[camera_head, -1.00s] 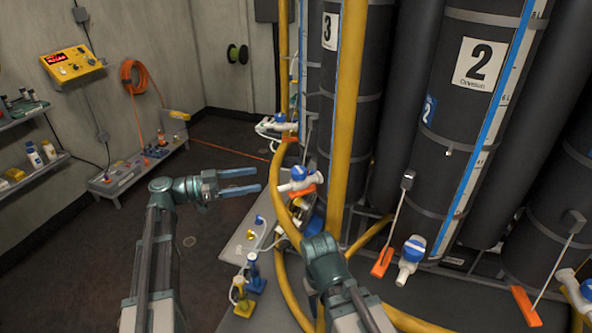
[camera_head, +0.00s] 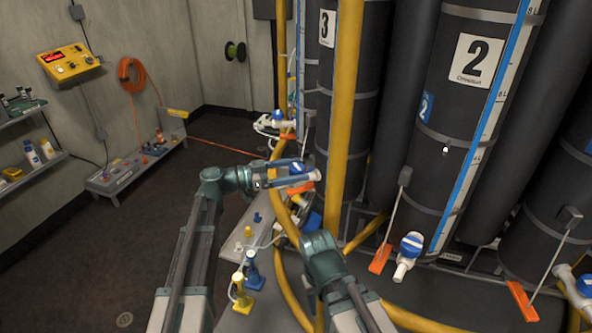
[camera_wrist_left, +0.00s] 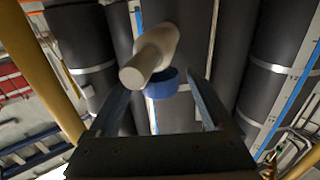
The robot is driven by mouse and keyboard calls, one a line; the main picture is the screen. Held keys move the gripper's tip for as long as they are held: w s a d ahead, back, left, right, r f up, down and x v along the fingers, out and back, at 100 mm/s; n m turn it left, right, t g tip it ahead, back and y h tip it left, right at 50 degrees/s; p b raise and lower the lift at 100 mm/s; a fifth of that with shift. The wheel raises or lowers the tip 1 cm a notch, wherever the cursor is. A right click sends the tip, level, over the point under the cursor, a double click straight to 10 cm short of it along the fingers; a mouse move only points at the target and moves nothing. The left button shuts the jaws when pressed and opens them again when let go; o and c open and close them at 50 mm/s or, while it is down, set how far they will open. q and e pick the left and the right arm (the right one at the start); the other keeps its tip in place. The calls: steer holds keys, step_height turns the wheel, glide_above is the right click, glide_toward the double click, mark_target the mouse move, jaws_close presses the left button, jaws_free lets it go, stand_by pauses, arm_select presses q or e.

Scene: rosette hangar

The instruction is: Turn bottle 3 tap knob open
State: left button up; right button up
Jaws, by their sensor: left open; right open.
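Bottle 3 (camera_head: 312,90) is a dark column with a "3" label, partly behind a yellow pipe. The white tap with a blue knob stands low in front of it; my left gripper largely covers it in the head view. My left gripper (camera_head: 302,174) is open at this tap. In the left wrist view the blue knob (camera_wrist_left: 163,84) lies between the spread fingers of my left gripper (camera_wrist_left: 158,98), with a gap on both sides. The white tap body (camera_wrist_left: 151,56) points toward the camera. My right gripper (camera_head: 318,240) is below; its fingers are hard to see.
A yellow pipe (camera_head: 345,120) rises just right of the tap. Bottle 2 (camera_head: 460,110) has its own tap (camera_head: 408,255) and orange lever (camera_head: 380,259). Another blue-knobbed tap (camera_head: 275,121) sits farther back. The floor (camera_head: 90,240) at left is clear.

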arm_select(q)
steer(key=shift+d, duration=0.25)
jaws_close()
stand_by(0.3)
